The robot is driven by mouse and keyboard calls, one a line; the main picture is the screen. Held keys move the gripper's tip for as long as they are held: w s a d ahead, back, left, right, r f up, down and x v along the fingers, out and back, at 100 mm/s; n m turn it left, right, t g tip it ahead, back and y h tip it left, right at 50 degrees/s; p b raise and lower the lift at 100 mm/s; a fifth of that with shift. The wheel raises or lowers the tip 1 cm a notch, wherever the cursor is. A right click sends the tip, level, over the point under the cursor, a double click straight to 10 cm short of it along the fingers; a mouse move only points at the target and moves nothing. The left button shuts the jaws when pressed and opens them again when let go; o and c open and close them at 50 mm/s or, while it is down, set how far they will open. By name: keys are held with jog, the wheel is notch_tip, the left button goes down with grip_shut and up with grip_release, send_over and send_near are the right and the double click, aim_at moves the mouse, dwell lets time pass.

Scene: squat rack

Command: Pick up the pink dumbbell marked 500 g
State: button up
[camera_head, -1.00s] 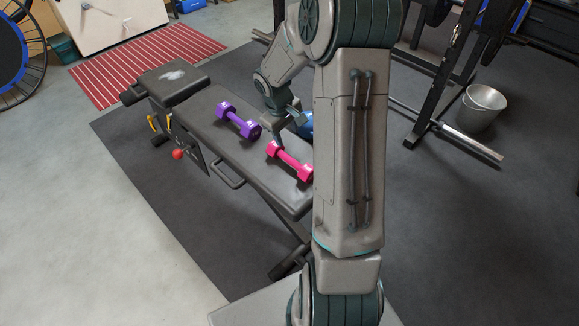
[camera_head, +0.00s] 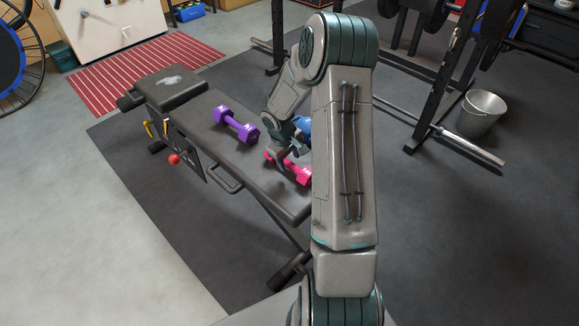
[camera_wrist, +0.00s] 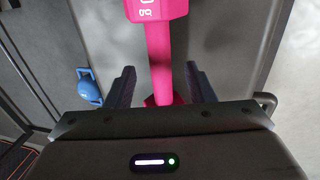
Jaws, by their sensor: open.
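The pink dumbbell (camera_head: 300,174) lies on the black bench pad (camera_head: 213,143), partly hidden by my gripper in the head view. In the wrist view the pink dumbbell (camera_wrist: 158,50) runs up the picture, with one marked head at the top edge; the marking is cut off. My gripper (camera_wrist: 160,82) is open, with one finger on each side of the dumbbell's handle. Gaps show between the handle and both fingers. The near head is mostly hidden behind the gripper body. In the head view my gripper (camera_head: 284,156) is right over the dumbbell.
A purple dumbbell (camera_head: 236,125) lies on the bench left of the pink one. A blue kettlebell (camera_wrist: 90,88) stands on the floor beside the bench. A squat rack, a barbell (camera_head: 470,147) and a metal bucket (camera_head: 482,112) are at the right.

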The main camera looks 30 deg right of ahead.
jog(key=f, duration=0.2)
jog(key=shift+w+d+f, duration=0.15)
jog(key=shift+d+f, duration=0.05)
jog(key=shift+f, duration=0.2)
grip_shut()
jog(key=shift+r, duration=0.1)
jog(key=shift+r, duration=0.1)
